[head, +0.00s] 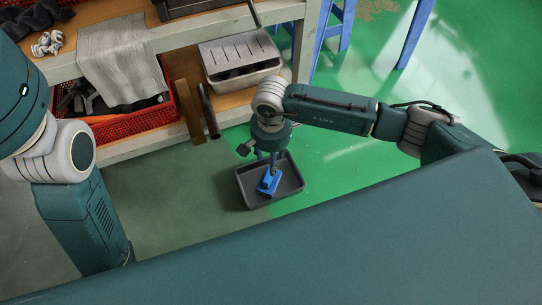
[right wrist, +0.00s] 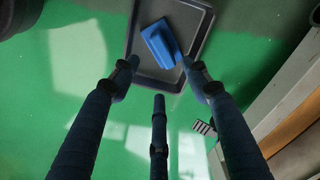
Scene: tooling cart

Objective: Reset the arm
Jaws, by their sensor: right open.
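My right arm reaches in from the right in the head view. Its gripper (head: 270,158) points down over a dark grey tray (head: 294,183) on the floor. A blue block-like object (head: 268,184) lies in the tray. In the right wrist view, the fingers of my right gripper (right wrist: 160,76) are spread with nothing between them. The blue object (right wrist: 159,43) lies beyond the fingertips, near one side of the tray (right wrist: 201,22), and looks apart from the fingers. My left arm shows at the left of the head view; its gripper is out of the picture.
A shelved cart or bench (head: 150,140) stands at the upper left, close to the tray. It carries a grey cloth (head: 115,62), a red crate (head: 108,130) and a light metal box (head: 236,58). Blue legs (head: 415,35) stand at the top right. Green floor right of the tray is clear.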

